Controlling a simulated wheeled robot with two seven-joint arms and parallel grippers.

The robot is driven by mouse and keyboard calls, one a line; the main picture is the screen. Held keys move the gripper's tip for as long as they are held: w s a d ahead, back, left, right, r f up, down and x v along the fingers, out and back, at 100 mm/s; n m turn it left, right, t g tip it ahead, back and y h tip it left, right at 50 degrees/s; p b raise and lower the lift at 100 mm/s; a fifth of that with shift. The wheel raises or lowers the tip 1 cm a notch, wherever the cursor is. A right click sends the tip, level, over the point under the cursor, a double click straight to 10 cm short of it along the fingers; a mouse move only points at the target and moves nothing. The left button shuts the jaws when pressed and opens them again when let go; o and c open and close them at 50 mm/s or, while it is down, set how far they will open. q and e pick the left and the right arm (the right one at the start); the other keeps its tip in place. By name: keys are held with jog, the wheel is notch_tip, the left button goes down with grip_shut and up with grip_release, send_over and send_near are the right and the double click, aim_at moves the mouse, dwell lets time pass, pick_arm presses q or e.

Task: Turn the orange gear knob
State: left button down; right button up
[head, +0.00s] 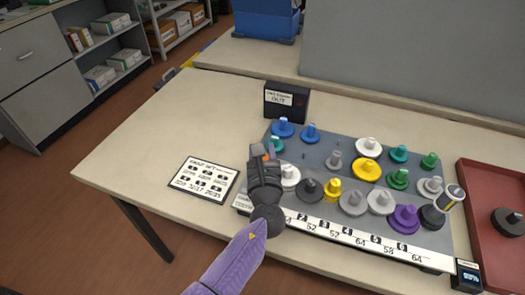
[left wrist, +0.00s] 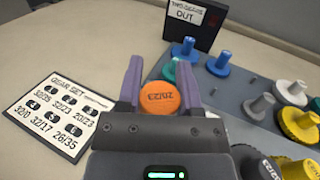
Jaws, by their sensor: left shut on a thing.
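The orange gear knob (left wrist: 159,97) shows in the left wrist view as a round orange top with dark numbers printed on it. My left gripper (left wrist: 160,85) has one finger on each side of it and is shut on it. In the head view my left gripper (head: 264,153) is over the left end of the grey gear board (head: 319,148), and only a small orange patch shows between its fingers. The knob's lower part and base are hidden by the gripper. My right gripper is not in view.
Several coloured gears stand on the board, including a teal one (head: 277,148) and a white one (head: 290,178) close to my gripper. A black box marked OUT (head: 286,101) stands behind. A gear-set card (head: 204,178) lies left. A red tray (head: 490,230) is at right.

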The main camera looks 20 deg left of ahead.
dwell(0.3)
pick_arm(q)
jog(key=shift+c, duration=1.3)
grip_release()
jog(key=shift+s, duration=0.1)
jog(key=p+v, duration=0.2)
jog(key=v, duration=0.7)
jog(key=shift+s+d+p, duration=0.15)
jog(key=shift+s+p, duration=0.2)
jog(key=shift+s, duration=0.05)
